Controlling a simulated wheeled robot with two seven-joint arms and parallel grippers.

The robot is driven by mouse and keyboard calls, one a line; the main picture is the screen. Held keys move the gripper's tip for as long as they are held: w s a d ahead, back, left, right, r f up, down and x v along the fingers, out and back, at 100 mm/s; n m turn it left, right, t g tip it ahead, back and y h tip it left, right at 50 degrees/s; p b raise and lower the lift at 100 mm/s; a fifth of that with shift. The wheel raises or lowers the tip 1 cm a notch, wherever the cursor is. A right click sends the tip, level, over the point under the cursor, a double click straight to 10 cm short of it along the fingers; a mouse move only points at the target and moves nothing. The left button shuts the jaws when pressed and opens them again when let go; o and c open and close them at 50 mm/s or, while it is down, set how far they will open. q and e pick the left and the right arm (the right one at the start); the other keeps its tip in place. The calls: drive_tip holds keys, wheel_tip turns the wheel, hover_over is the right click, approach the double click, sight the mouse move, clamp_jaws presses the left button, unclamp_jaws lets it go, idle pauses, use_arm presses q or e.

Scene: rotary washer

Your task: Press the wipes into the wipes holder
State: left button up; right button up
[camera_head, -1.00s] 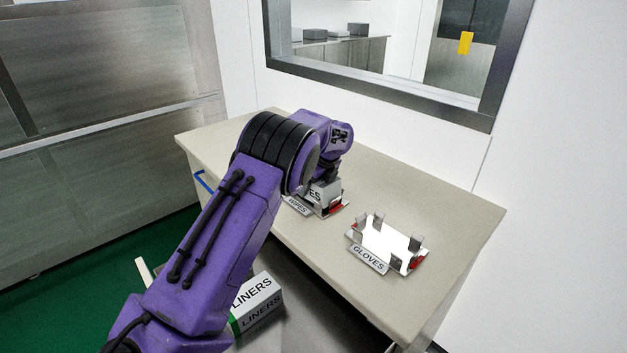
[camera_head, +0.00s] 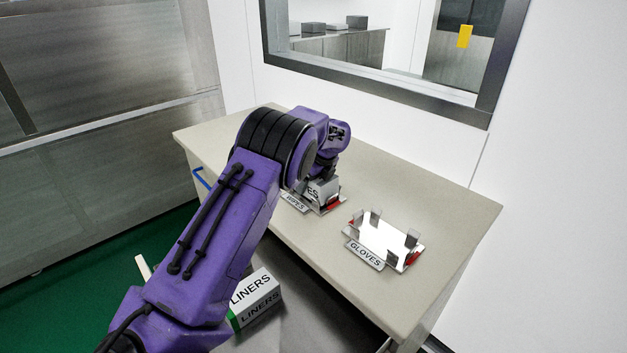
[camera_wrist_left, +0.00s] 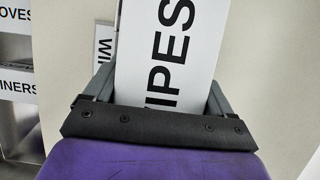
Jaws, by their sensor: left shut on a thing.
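The wipes box (camera_head: 325,188) is white with black lettering and sits in or right over the wipes holder (camera_head: 294,203). Whether it is fully seated cannot be told, as my arm hides much of it. My left gripper (camera_wrist_left: 160,100) is shut on the wipes box, with one finger on each side. The box (camera_wrist_left: 168,50) fills the middle of the left wrist view. In the head view the gripper's fingers are mostly hidden behind the wrist. The holder's WIPES label (camera_wrist_left: 104,50) shows beside the box in the wrist view. My right gripper is not in view.
An empty gloves holder (camera_head: 366,254) with upright metal tabs stands to the right on the beige counter (camera_head: 440,195). A liners box (camera_head: 256,296) lies below the counter's front edge, beside my forearm. A framed window is in the wall behind the counter.

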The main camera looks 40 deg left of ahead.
use_arm(q)
drive_tip(key=shift+s+f, duration=0.15)
drive_tip(key=shift+f, duration=0.2)
idle(0.5)
drive_tip(key=o, duration=1.9)
drive_tip(key=shift+c, duration=0.2)
drive_tip(key=shift+a+f, duration=0.1)
drive_tip(key=shift+a, duration=0.1)
drive_tip(key=shift+w, duration=0.2)
drive_tip(key=shift+d+r, duration=0.2)
drive_tip(key=shift+r, duration=0.25)
drive_tip(key=b+v, duration=0.1)
drive_tip(key=v, duration=0.8)
drive_tip(key=shift+b, duration=0.35)
drive_tip(key=shift+d+r, duration=0.1)
drive_tip(key=shift+r, duration=0.25)
